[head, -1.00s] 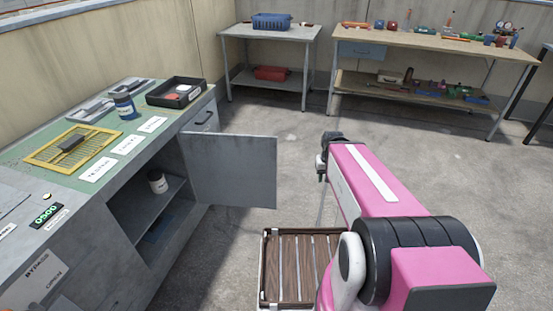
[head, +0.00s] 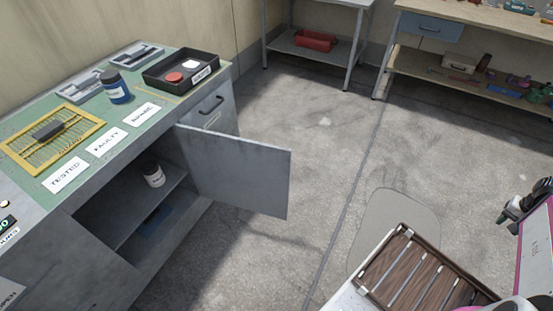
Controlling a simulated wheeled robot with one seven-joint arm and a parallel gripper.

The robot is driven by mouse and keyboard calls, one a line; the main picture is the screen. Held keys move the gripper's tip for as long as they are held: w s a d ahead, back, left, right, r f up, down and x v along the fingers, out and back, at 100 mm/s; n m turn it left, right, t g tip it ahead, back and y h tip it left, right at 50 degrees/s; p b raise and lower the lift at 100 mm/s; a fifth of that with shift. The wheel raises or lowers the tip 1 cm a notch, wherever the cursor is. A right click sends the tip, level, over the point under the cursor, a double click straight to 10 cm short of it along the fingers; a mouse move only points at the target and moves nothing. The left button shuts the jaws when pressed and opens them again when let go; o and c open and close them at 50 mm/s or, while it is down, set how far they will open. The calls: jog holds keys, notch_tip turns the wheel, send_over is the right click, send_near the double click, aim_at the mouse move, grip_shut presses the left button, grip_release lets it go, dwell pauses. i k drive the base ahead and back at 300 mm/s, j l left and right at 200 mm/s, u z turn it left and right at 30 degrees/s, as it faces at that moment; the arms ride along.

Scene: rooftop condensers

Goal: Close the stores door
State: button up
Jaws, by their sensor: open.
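The stores door (head: 238,172) is a flat grey panel on the bench cabinet (head: 100,285). It stands wide open, swung out from its hinge side near the drawer. Inside the open cabinet, a white jar with a dark lid (head: 153,175) stands on the shelf (head: 135,213), and a blue flat item (head: 155,220) lies below. My gripper (head: 509,214) is only partly in view at the right edge, open, well to the right of the door and apart from it. Its fingertips are small and hard to make out.
The green bench top holds a yellow rack (head: 52,140), a blue jar (head: 115,88), a black tray (head: 181,70) and label cards. My slatted wooden deck (head: 415,275) is at the lower right. Concrete floor (head: 330,140) between door and back tables is clear.

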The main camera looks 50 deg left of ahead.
aim_at(253, 175)
jog(key=i+l, duration=0.1)
jog(key=i, duration=0.25)
jog(key=i+l, duration=0.1)
jog(key=i, duration=0.25)
jog(key=i+u, duration=0.2)
jog(key=u, duration=0.2)
jog(key=i+u, duration=0.25)
jog(key=u, duration=0.2)
jog(key=i+l+u, duration=0.2)
jog(key=u, duration=0.2)
jog(key=i+u, duration=0.15)
jog(key=u, duration=0.35)
jog(key=i+u, duration=0.15)
jog(key=u, duration=0.35)
jog(key=i+l+u, duration=0.1)
jog(key=u, duration=0.35)
jog(key=l+u, duration=0.2)
jog(key=u, duration=0.3)
jog(key=i+l+u, duration=0.2)
jog(key=u, duration=0.3)
jog(key=i+l+u, duration=0.15)
jog(key=l+u, duration=0.15)
jog(key=u, duration=0.2)
jog(key=i+l+u, duration=0.15)
jog(key=l+u, duration=0.3)
jog(key=k+j, duration=0.1)
jog(key=k, duration=0.55)
